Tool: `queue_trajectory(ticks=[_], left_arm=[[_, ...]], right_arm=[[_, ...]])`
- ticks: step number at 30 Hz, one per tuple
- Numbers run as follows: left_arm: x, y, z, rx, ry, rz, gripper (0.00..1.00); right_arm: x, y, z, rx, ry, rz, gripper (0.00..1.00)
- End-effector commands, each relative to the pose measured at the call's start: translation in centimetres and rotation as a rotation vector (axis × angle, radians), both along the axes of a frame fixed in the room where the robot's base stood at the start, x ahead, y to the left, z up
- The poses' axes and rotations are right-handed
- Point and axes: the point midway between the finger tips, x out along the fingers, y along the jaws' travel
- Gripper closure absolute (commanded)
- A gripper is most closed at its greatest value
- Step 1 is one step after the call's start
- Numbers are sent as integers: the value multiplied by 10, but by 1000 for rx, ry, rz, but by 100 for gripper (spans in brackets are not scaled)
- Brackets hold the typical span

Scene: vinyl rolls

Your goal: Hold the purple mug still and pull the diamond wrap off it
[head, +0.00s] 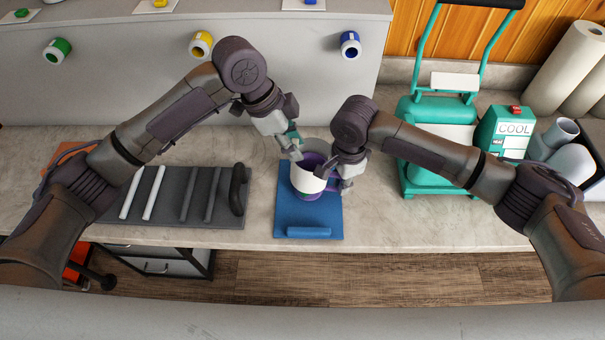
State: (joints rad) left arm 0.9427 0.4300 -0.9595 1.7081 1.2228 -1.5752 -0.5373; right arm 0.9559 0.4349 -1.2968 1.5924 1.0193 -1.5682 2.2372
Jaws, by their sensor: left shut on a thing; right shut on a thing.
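The purple mug (306,180) stands on the blue mat (291,220). Its outside is white, its inside purple, and a purple handle shows at its right. Purple and green show low on its front; I cannot make out a diamond pattern. The fingers hide much of both contacts.
A dark grey rack (174,222) with white and dark rolls lies to the left. A teal press (430,150) and a teal box marked COOL (503,132) stand to the right. White rolls (563,70) stand at the far right.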

Motion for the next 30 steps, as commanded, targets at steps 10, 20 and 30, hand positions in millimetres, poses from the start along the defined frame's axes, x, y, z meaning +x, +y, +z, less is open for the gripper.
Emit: queue_trajectory(ticks=[10,20,30], left_arm=[[1,-5,14,-14,-8,-1,100],[0,-5,25,-16,-9,-3,100],[0,-6,38,-19,-11,-4,100]], right_arm=[[-4,2,-5,0,9,7,100],[-4,1,-5,-1,8,5,100],[-3,-1,-5,-8,9,0,100]])
